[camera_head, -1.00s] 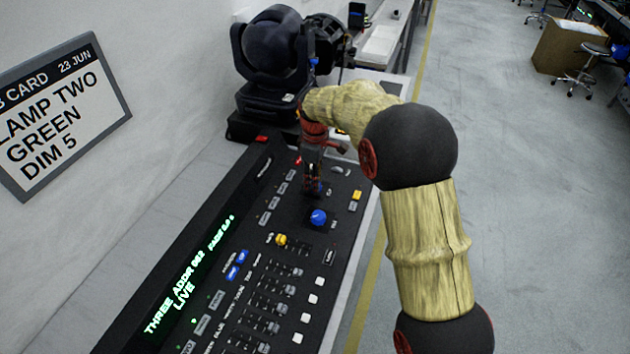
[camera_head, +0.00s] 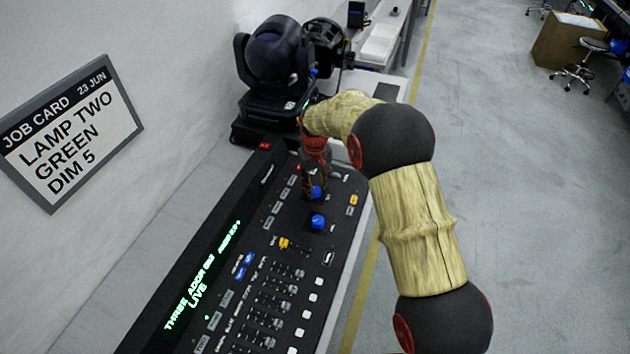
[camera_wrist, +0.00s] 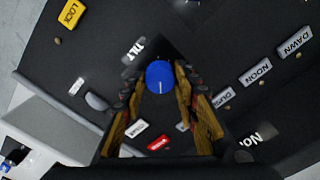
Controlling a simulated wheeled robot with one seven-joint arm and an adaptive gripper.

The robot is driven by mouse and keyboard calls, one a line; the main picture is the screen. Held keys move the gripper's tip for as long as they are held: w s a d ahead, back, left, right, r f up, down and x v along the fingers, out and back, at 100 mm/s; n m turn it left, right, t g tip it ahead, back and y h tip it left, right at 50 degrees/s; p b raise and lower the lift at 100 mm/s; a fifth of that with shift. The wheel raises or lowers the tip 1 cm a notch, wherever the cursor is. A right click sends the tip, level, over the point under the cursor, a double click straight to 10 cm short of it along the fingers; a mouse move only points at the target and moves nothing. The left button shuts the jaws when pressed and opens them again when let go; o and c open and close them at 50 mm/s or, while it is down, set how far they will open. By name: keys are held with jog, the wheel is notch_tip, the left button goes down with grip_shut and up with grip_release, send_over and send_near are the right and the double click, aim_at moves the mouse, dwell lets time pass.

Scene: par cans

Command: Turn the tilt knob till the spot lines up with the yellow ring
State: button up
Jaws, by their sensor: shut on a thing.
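The blue tilt knob (camera_wrist: 160,76) sits beside the TILT label (camera_wrist: 134,50) in the wrist view, with a pale pointer line on its face. My gripper (camera_wrist: 157,82) reaches down to the desk with its two fingers on either side of this knob, shut on it. In the head view my gripper (camera_head: 315,186) stands over the far part of the black lighting desk (camera_head: 262,213), with the knob (camera_head: 316,193) showing blue at its tips. The light spot and the yellow ring are in neither view.
A second blue knob (camera_head: 317,222) stands just nearer on the desk. A black moving-head lamp (camera_head: 275,62) stands behind the desk. A job card (camera_head: 70,133) reading LAMP TWO, GREEN, DIM 5 hangs on the left wall. Open floor lies to the right.

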aim_at(315, 189)
jog(key=m+p, duration=0.3)
jog(key=m, duration=0.3)
jog(key=shift+p, duration=0.3)
jog(key=shift+m, duration=0.3)
jog(key=o, duration=1.1)
jog(key=shift+o, duration=0.3)
notch_tip(315, 189, up, 12)
jog(key=shift+w, duration=0.1)
